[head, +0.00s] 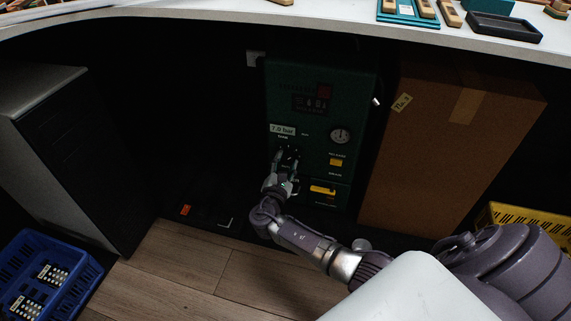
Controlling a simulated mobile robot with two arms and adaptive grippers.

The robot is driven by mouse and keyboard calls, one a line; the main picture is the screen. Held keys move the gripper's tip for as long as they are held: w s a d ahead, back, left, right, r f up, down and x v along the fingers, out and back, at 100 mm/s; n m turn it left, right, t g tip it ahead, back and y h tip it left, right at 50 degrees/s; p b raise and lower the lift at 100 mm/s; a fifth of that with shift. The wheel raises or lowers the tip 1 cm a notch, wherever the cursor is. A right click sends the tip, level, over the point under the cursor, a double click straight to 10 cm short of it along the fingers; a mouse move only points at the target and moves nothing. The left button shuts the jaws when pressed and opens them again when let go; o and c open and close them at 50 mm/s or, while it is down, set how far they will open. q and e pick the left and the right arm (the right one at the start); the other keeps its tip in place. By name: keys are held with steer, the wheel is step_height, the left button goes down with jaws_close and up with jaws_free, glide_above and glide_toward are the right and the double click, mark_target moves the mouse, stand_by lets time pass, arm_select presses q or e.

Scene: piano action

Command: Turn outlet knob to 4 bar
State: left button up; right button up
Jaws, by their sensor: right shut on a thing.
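A dark green machine (352,100) stands under the white table, between a dark cabinet and a cardboard box. A pale label (282,130) on its front reads 7.0 bar. A round gauge (340,135) sits to the right of the label. My right gripper (286,158) is at the machine's front just below the label, shut on what is most likely the outlet knob. The fingers and shadow hide the knob, so its setting cannot be read. My left gripper is out of view.
The white table edge (200,12) runs above, with wooden parts and a black tray (505,27) on top. A grey cabinet (60,150) stands left, a cardboard box (450,140) right. A blue crate (75,258) and a yellow crate (500,213) are on the floor.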

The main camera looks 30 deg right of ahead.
stand_by(0.5)
steer(key=o, duration=1.1)
steer(key=shift+o, duration=0.2)
steer(key=shift+s+a, duration=0.1)
steer(key=v, duration=1.1)
steer(key=shift+s+a, duration=0.3)
